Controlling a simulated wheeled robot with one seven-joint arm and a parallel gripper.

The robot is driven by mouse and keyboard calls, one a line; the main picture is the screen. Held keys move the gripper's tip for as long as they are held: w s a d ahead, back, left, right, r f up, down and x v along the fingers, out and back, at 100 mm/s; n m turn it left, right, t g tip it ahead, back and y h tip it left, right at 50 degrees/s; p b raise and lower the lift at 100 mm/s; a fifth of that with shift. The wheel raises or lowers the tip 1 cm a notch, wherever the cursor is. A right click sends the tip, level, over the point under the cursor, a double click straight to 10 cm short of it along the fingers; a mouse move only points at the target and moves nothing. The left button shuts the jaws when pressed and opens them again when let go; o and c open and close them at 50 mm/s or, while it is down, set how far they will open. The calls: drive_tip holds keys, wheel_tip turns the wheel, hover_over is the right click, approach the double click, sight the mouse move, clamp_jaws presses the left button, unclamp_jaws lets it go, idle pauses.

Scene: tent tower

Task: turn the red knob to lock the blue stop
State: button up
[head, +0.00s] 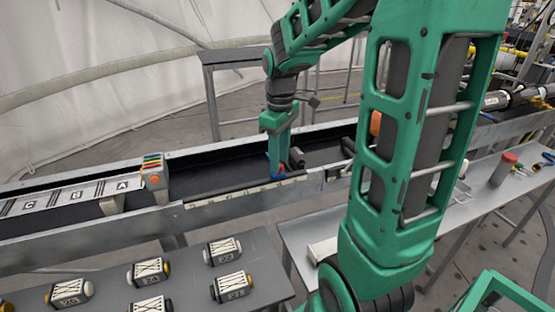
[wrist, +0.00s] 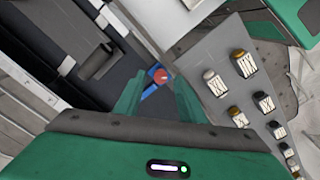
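The red knob (wrist: 162,75) shows in the wrist view on top of the blue stop (wrist: 151,91), which has an arm reaching down and left. In the head view the blue stop (head: 275,173) is a small patch on the near rail of the dark trough, under my gripper (head: 278,158); the knob is mostly hidden there. In the wrist view my gripper (wrist: 158,88) has its two green fingers apart, with the knob showing between and beyond their tips. I cannot tell whether a finger touches the knob.
The dark trough (head: 220,174) holds a grey cylinder (head: 297,157) close right of my gripper. A grey block with an orange button (head: 155,178) stands left. A red-topped cylinder (head: 503,169) stands on the right bench.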

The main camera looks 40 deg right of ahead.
drive_tip(key=shift+f, duration=0.55)
clamp_jaws()
